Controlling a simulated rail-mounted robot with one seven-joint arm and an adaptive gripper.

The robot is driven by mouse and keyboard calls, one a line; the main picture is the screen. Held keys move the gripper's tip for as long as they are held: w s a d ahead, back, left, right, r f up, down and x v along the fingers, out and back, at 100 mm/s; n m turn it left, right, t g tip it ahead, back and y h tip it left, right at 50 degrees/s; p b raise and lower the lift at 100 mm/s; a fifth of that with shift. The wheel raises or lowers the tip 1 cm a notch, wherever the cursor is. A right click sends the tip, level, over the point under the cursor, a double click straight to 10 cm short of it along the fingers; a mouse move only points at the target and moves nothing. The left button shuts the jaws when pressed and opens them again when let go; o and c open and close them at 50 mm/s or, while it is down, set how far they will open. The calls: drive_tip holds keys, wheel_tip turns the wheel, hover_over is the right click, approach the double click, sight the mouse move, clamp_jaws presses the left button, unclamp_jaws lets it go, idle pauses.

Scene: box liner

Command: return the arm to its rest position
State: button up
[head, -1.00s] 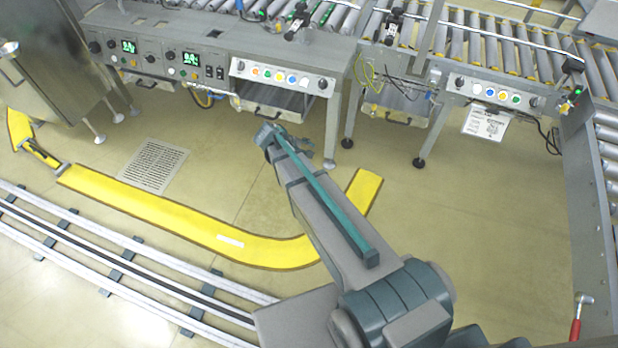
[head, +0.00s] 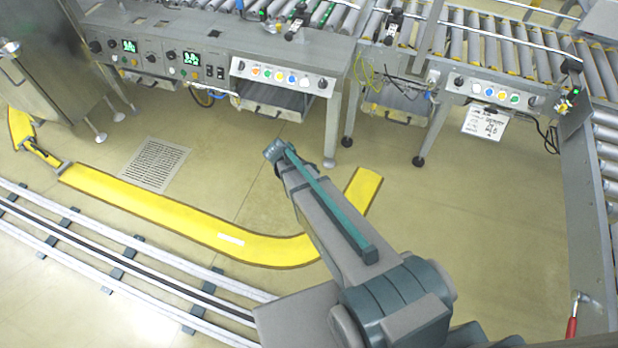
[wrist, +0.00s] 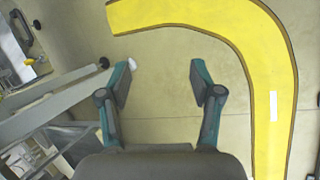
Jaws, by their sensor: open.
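My gripper (wrist: 160,84) is open in the wrist view. Its two fingers stand wide apart, with only bare floor showing between them and nothing held. In the head view my arm reaches up from the lower right over the floor, and its far end is in front of the conveyor machine. The fingers are not clearly visible there.
A conveyor machine with button panels (head: 282,76) runs along the back. A roller conveyor frame (head: 590,220) stands at right, with a red-handled tool (head: 572,318). A yellow floor strip (head: 200,222) curves beneath my arm. Floor rails (head: 110,260) lie at lower left.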

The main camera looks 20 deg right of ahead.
drive_tip(key=s+a+f+m+g+y+p, duration=0.1)
drive_tip(key=s+m+g+p, duration=0.1)
drive_tip(key=s, duration=1)
drive_tip(key=s+a+f+m+g+y+p, duration=0.1)
drive_tip(key=s+a+m+g+y+p, duration=0.1)
drive_tip(key=s, duration=1)
drive_tip(key=s+a+f+m+g+y+p, duration=0.1)
drive_tip(key=s+a+g+y+p, duration=0.1)
drive_tip(key=s, duration=1)
drive_tip(key=shift+m+g+p, duration=0.3)
drive_tip(key=shift+m+p, duration=0.1)
drive_tip(key=shift+p, duration=0.5)
